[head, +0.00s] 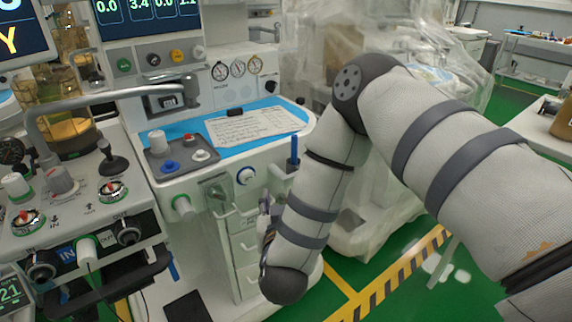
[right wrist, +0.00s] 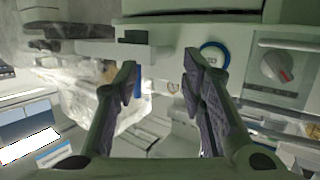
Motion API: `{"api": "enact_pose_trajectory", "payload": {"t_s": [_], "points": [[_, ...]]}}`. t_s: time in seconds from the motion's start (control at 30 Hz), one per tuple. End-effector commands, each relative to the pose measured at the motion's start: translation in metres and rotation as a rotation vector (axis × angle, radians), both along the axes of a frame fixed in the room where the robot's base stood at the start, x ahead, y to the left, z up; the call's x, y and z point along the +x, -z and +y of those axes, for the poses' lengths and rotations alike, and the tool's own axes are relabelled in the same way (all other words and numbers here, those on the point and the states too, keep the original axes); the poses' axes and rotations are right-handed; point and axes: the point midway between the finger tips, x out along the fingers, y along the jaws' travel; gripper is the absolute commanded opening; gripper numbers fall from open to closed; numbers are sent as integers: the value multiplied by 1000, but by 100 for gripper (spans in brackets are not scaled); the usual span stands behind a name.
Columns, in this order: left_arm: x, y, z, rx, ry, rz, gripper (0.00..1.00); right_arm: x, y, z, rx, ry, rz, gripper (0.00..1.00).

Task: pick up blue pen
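The blue pen (head: 294,149) stands upright in a small dark holder (head: 292,166) on the right side of the anaesthesia cart's front. In the right wrist view the blue pen (right wrist: 138,82) shows as a short blue strip beside the left-hand finger, partly covered by it. My right gripper (right wrist: 160,82) is open, its two fingers well apart, with nothing gripped between them. In the head view my right gripper (head: 265,215) is mostly hidden by my own forearm, low in front of the cart drawers. My left gripper is not in view.
The cart's blue worktop (head: 270,118) carries a written sheet (head: 250,127) and a grey tray (head: 175,155) with knobs. Drawers (head: 245,245) lie below. A plastic-covered machine (head: 380,215) stands to the right.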

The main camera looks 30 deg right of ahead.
Motion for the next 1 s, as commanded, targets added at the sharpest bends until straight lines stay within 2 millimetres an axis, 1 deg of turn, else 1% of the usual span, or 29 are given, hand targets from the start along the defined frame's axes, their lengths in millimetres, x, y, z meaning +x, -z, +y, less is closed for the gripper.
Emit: {"api": "enact_pose_trajectory", "payload": {"t_s": [0.03, 0.1, 0.13, 0.2, 0.4, 0.57, 0.7, 0.8, 0.9, 1.0], "points": [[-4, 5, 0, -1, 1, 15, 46, 12, -24, -12, -37, 79, -83, 37], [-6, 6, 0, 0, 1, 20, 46, 18, -55, -25, -82, 163, -166, 37], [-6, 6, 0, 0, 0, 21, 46, 19, -62, -29, -94, 187, -186, 37], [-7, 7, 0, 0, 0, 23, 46, 25, -72, -37, -106, 215, -212, 37], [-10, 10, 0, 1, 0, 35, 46, 58, -72, -66, -108, 216, -212, 37], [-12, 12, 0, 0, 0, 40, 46, 74, -72, -79, -107, 213, -212, 37], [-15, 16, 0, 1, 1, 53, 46, 97, -68, -95, -107, 213, -209, 37], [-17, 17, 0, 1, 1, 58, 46, 108, -69, -104, -107, 211, -210, 37], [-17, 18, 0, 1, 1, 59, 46, 113, -70, -107, -107, 209, -210, 37], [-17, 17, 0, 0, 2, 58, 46, 113, -71, -107, -107, 208, -211, 37]]}}
